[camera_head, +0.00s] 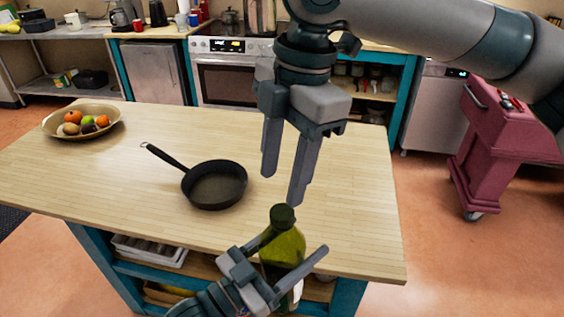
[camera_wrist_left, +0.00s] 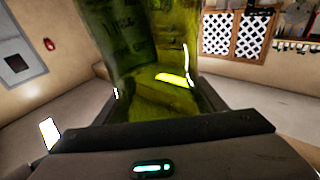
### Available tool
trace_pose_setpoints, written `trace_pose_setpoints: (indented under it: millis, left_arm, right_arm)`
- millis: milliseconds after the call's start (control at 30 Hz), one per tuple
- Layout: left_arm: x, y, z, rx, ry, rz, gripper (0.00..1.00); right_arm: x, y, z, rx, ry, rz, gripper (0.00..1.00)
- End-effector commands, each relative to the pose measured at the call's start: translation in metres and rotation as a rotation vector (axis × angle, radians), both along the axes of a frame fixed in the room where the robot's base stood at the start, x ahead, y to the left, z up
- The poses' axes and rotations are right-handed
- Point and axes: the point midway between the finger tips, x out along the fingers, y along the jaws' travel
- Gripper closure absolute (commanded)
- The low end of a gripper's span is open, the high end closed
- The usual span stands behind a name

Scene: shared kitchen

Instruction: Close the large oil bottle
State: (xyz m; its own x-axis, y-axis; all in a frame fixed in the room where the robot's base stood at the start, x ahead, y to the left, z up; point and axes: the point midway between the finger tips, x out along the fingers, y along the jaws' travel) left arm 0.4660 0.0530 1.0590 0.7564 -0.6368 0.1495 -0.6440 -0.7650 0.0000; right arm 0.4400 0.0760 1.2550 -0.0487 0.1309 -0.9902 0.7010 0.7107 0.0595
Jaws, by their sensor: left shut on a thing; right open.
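The large oil bottle (camera_head: 287,245) is green glass with a dark green cap (camera_head: 283,216) at its top. It stands roughly upright by the table's front edge, held in my left gripper (camera_head: 300,243), whose fingers are shut around its body. In the left wrist view the bottle (camera_wrist_left: 150,60) fills the space between the fingers, and its cap is out of view. My right gripper (camera_head: 283,189) is open and empty, pointing down just above the cap. I cannot tell how tightly the cap sits.
A wooden-topped table (camera_head: 330,170) lies behind the bottle. A black frying pan (camera_head: 215,184) sits on it, with a fruit bowl (camera_head: 60,132) at the far left. A red cart (camera_head: 495,140) stands to the right. The table's right part is clear.

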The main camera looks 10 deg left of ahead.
Motion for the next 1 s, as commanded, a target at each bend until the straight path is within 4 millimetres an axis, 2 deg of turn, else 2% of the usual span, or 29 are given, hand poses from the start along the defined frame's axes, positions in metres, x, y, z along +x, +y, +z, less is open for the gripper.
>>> trace_pose_setpoints:
  millis: [1000]
  left_arm:
    - [0.000,0.000,0.000,-0.001,-0.001,0.000,0.98]
  right_arm:
    - [-0.001,0.001,0.011,-0.040,-0.153,1.588,0.55]
